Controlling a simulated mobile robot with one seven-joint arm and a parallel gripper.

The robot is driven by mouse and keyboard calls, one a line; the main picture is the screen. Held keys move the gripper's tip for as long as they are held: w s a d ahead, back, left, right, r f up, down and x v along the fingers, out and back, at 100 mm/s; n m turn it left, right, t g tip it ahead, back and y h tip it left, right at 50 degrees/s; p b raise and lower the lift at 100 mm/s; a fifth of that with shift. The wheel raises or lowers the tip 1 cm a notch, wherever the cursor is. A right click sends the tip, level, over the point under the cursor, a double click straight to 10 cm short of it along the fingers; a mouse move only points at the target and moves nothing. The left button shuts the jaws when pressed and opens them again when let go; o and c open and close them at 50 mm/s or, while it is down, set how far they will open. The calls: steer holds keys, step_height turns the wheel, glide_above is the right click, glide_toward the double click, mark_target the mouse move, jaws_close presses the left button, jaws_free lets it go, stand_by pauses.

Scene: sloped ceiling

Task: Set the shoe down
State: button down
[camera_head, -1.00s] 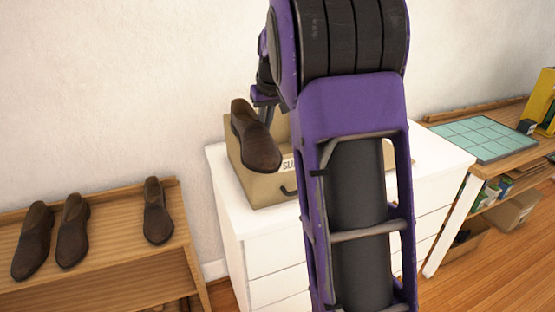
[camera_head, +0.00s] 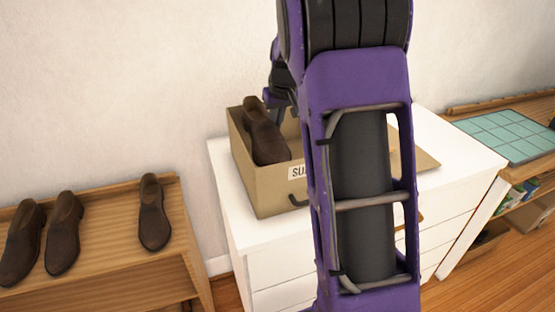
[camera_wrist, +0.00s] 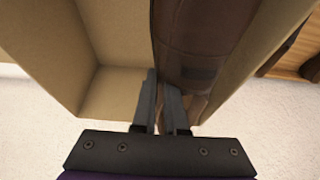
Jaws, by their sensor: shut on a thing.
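A brown shoe (camera_head: 264,132) is in my gripper, tilted with its toe lower and toward the front of an open cardboard box (camera_head: 268,190). The shoe is partly below the box rim. In the wrist view the shoe (camera_wrist: 195,45) fills the middle top, with the box walls (camera_wrist: 50,45) on both sides. My gripper (camera_wrist: 165,100) is shut on the shoe's heel end. In the head view my gripper is mostly hidden behind the shoe and arm. Whether the shoe touches the box floor cannot be told.
The box stands on a white dresser (camera_head: 228,213). Several brown shoes (camera_head: 153,215) stand on a wooden rack (camera_head: 110,240) at left. A desk with a green mat (camera_head: 505,136) is at right. My arm hides part of the box.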

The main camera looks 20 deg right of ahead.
mark_target(281, 130)
step_height(281, 130, down, 11)
steer(key=shift+f+b, duration=0.2)
steer(key=shift+b, duration=0.15)
steer(key=shift+f, duration=0.15)
steer(key=c, duration=1)
jaws_free()
steer(key=shift+o, duration=0.2)
steer(key=shift+s+r, duration=0.1)
steer(key=shift+r, duration=0.4)
steer(key=v, duration=1.1)
steer(key=shift+s, duration=0.15)
steer(key=shift+r, duration=0.1)
